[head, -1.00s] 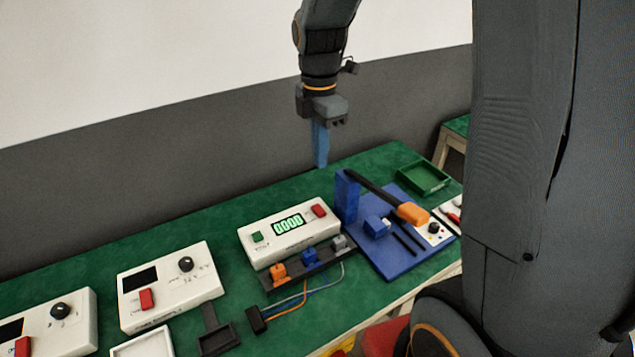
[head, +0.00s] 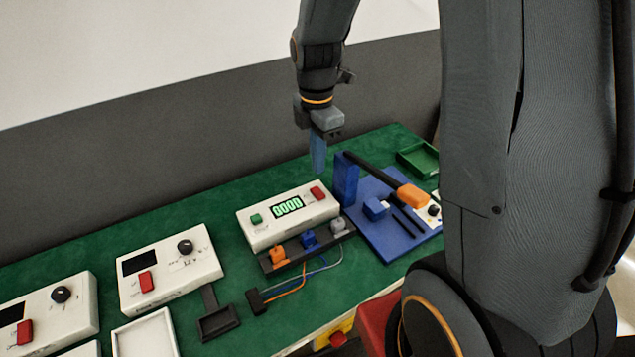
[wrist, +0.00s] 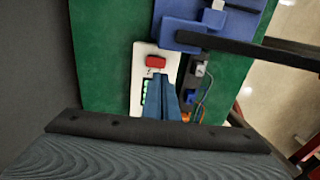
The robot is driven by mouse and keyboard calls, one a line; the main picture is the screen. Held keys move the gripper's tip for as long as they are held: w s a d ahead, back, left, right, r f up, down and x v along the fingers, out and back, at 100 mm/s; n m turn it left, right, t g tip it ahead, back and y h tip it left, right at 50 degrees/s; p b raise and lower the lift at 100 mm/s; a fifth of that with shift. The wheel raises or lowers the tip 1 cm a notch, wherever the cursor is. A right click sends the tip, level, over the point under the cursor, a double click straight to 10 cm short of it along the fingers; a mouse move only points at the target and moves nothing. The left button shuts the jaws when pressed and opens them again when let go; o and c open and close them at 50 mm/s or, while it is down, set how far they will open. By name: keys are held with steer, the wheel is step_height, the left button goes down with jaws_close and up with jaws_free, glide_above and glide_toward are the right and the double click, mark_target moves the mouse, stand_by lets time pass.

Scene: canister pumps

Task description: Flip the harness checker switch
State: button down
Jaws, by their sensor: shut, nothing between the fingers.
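The harness checker (head: 290,227) is a white box with a lit green display (head: 287,207) that reads 0000. A red rocker switch (head: 318,193) sits at its right end and a green button (head: 256,219) at its left. My gripper (head: 318,168), with blue fingers, is shut and empty, pointing down above the switch end of the checker. In the wrist view the shut fingers (wrist: 161,80) lie over the checker, with the red switch (wrist: 156,61) just beyond their tips. The fingers appear apart from the switch, and they hide part of the display.
In front of the checker is a dark rail with an orange (head: 278,256), a blue (head: 309,239) and a grey connector (head: 339,228), with wires. To its right stands a blue fixture (head: 346,180) with an orange-ended lever (head: 411,196). Other white switch boxes (head: 168,268) stand at left.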

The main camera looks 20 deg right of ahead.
mark_target(319, 195)
step_height(319, 195, down, 8)
steer(key=shift+s+r+p, duration=0.1)
steer(key=shift+p, duration=0.75)
